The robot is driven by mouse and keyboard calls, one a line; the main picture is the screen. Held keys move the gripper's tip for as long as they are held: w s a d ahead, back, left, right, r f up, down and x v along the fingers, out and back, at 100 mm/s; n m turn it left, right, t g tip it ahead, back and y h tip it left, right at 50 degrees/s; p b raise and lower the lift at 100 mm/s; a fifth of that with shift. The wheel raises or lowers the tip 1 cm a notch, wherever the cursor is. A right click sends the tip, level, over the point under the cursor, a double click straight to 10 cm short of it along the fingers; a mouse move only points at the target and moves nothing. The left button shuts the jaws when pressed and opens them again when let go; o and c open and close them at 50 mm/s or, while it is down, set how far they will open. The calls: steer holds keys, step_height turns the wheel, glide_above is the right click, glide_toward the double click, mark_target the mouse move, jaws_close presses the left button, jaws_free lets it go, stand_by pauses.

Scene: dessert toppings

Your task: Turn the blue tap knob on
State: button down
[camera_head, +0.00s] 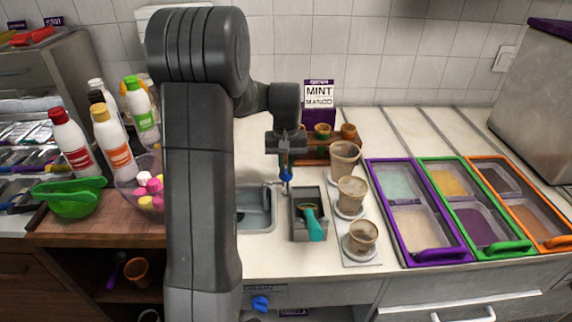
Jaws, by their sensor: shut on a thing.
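The blue tap knob (287,178) is a small blue piece at the back right of the sink (254,209). My gripper (286,173) points down and is shut on the knob. The fingers cover part of it, so its exact turn angle cannot be told. The metal tap (274,185) shows beside it, over the sink. My arm hides the left part of the sink, and no water can be made out.
A grey container with a teal-handled scoop (315,226) stands right of the sink. Cups (352,190) stand in a row beyond it. Coloured topping trays (408,215) fill the right. Bottles (113,140) stand left. Another blue knob (260,303) sits below, by the drain label.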

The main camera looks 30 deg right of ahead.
mark_target(286, 169)
steer(key=c, duration=1.5)
jaws_free()
steer(key=shift+o, duration=0.2)
step_height(286, 169, up, 14)
steer(key=shift+f, duration=0.1)
step_height(286, 169, down, 14)
steer(key=shift+r, duration=0.25)
steer(key=shift+f, duration=0.2)
steer(key=shift+n, duration=0.5)
